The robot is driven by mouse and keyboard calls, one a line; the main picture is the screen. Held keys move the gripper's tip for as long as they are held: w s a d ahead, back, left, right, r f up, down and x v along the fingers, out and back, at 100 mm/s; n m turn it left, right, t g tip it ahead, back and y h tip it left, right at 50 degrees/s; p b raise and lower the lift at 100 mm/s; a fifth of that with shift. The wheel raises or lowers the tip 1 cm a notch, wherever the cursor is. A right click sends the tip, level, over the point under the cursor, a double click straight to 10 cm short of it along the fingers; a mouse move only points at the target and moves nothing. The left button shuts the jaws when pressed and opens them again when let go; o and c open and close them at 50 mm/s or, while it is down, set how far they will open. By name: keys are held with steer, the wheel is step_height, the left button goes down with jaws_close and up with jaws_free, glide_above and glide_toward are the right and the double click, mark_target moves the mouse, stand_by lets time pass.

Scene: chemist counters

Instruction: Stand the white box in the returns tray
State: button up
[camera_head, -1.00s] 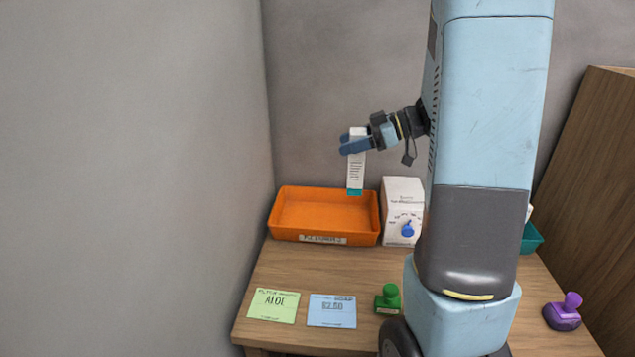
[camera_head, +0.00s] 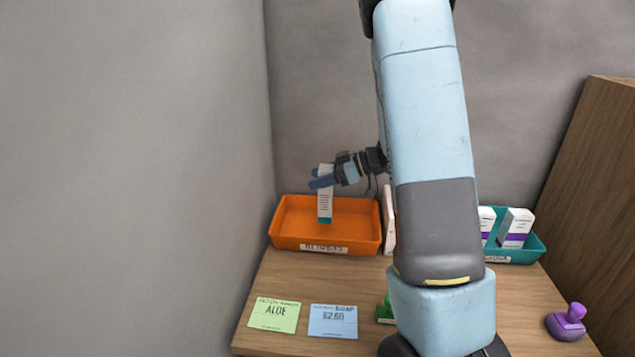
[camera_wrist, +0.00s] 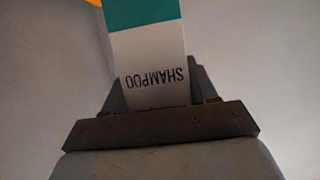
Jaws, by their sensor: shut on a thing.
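My gripper (camera_head: 322,177) is shut on the white box (camera_head: 325,204), a slim carton with a teal band at its lower end. In the wrist view the white box (camera_wrist: 150,58) reads "SHAMPOO", upside down, between the fingers. The box hangs nearly upright. In the head view it overlaps the orange returns tray (camera_head: 290,240), at the back left of the counter. I cannot tell whether the box's lower end touches the tray floor. The tray's label is hard to read, and no other thing shows in it.
A white device (camera_head: 388,220) stands just right of the orange tray, mostly behind my arm. A teal tray (camera_head: 525,254) with white and purple boxes is further right. Cards (camera_head: 275,314), a green stamp (camera_head: 384,312) and a purple stamp (camera_head: 567,323) lie in front. A grey wall is at left.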

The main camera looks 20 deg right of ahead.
steer(key=shift+f, duration=1.2)
steer(key=o, duration=1.4)
